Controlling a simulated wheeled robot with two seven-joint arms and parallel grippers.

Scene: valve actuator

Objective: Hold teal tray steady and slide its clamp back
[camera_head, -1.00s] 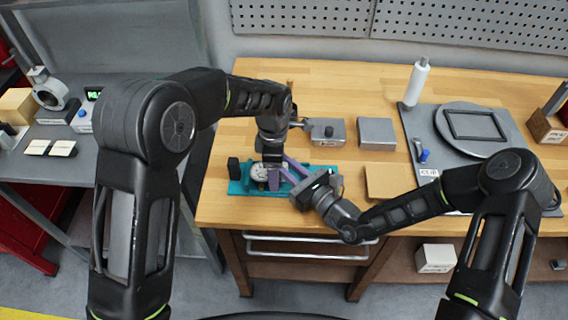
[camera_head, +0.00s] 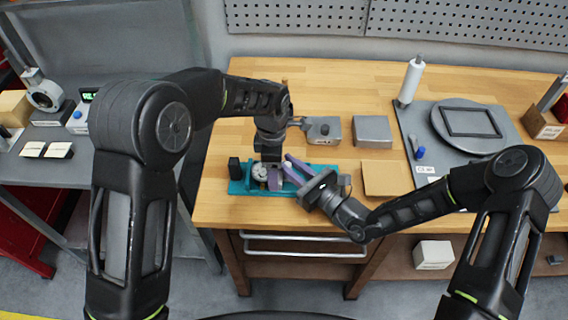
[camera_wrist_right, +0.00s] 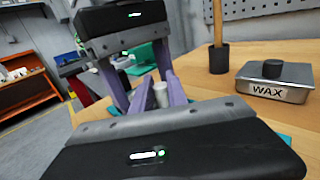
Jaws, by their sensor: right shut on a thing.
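The teal tray (camera_head: 236,187) lies near the bench's front edge, with a round pale dial part (camera_head: 260,172) on it. My left gripper (camera_head: 273,184) points down over the tray's middle. Its purple fingers also show in the right wrist view (camera_wrist_right: 140,70), spaced apart; what lies between their tips is hidden. My right gripper (camera_head: 289,164) reaches in from the right, low over the tray's right part. In the right wrist view its purple fingers are shut on a small grey cylindrical post (camera_wrist_right: 160,95), which seems to be the clamp. The clamp's lower part is hidden.
A tin labelled WAX (camera_wrist_right: 275,82) stands behind the tray, beside a grey block (camera_head: 373,131). A tan flat block (camera_head: 384,178) lies right of my right gripper. A grey board (camera_head: 408,130) with a round plate is further right. The bench left of the tray is clear.

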